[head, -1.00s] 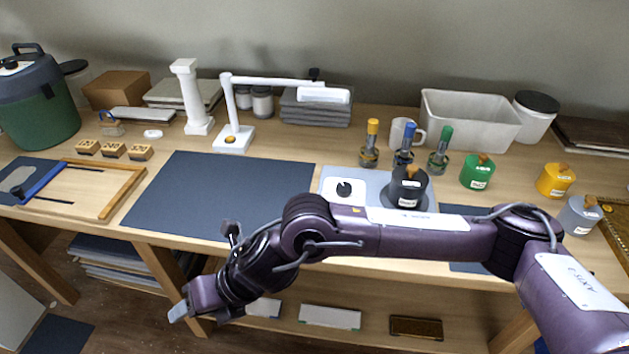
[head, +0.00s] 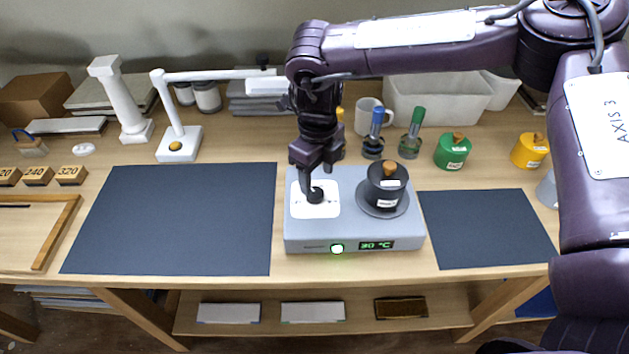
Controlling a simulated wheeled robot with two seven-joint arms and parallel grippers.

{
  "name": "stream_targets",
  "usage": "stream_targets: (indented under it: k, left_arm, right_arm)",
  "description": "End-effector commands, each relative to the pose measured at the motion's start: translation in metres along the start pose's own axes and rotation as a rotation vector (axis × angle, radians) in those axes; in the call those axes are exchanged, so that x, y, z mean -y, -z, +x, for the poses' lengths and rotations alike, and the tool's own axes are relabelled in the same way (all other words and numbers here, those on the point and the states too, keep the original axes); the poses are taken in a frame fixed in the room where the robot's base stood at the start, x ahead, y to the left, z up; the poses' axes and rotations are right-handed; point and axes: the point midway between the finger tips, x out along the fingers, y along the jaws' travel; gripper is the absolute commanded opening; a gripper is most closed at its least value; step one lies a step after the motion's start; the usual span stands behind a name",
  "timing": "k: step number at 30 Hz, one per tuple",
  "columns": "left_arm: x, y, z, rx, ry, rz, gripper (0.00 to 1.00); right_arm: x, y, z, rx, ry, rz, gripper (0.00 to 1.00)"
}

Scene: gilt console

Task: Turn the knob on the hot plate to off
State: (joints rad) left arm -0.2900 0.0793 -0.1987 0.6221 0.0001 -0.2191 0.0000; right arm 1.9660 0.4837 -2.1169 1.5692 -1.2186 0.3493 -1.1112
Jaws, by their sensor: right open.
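The grey hot plate (head: 355,242) stands on the table near its front edge. A black knob (head: 316,196) sits on a white panel (head: 304,211) on the left of its top. A green-lit round spot (head: 337,248) and a display (head: 376,245) reading about 30 °C are on its front face. My right gripper (head: 310,188) points down at the knob, open, with its fingertips right at it. The fingers hide part of the knob, and I cannot tell if they touch it. My left gripper is not in view.
A dark pot (head: 386,183) with an orange knob stands on the hot plate's right side. Bottles with blue (head: 375,125) and green (head: 415,125) tops stand behind. Dark mats (head: 180,218) lie bare on both sides. A white lamp (head: 179,145) stands at the back left.

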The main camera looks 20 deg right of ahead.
Motion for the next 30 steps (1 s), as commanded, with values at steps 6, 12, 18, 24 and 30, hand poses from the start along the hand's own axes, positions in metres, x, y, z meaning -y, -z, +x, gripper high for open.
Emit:
stream_targets:
  k: [6, 12, 18, 24, 30]
  left_arm:
    - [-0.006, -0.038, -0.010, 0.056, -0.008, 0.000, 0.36]
    - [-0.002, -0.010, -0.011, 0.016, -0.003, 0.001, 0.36]
    - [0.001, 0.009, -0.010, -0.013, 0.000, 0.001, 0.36]
    - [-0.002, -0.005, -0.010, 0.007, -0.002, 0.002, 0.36]
    - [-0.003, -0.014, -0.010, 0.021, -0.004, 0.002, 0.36]
  right_arm:
    - [0.000, 0.000, 0.035, -0.003, 0.000, 0.001, 0.57]
    - [0.000, 0.000, 0.050, 0.000, 0.001, 0.001, 0.57]
    - [0.000, -0.001, 0.052, 0.002, 0.001, 0.001, 0.57]
    - [0.000, 0.000, 0.051, 0.001, 0.001, 0.001, 0.39]
    - [0.000, -0.001, 0.051, 0.002, 0.001, 0.001, 0.12]
